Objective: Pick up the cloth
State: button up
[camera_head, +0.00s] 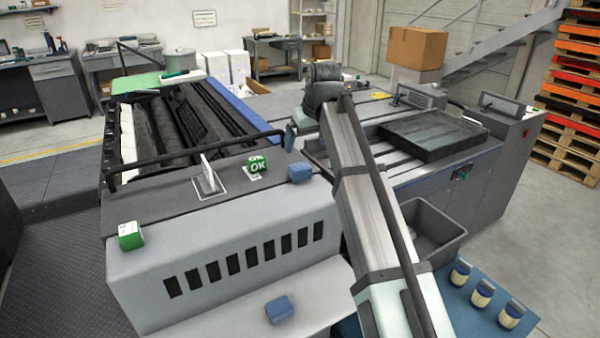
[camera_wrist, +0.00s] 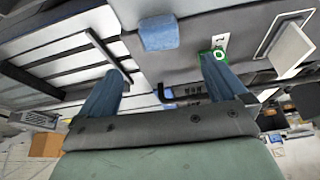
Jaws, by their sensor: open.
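A folded blue cloth (camera_head: 300,172) lies on the right end of the grey machine's top, right of the green OK block. In the wrist view a blue cloth (camera_wrist: 159,32) shows at the top, beyond the fingertips and between their lines. A second blue folded cloth (camera_head: 279,309) lies on the pale lower ledge at the front. My gripper (camera_wrist: 162,66) is open, with its two blue fingers apart and nothing between them. In the head view my gripper (camera_head: 290,137) hangs behind and above the upper cloth, apart from it; the arm partly hides it.
The green OK block (camera_head: 257,164) and a plate in a stand (camera_head: 208,174) are left of the upper cloth. A dark rail (camera_head: 200,155) runs behind them. A green-white box (camera_head: 130,236) sits at the left. A grey bin (camera_head: 432,228) and several jars (camera_head: 482,292) are at the right.

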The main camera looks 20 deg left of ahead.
aim_at(300, 166)
jog(key=shift+x, duration=5.8)
jog(key=shift+s+d+f, duration=0.1)
jog(key=shift+s, duration=0.1)
jog(key=c, duration=1)
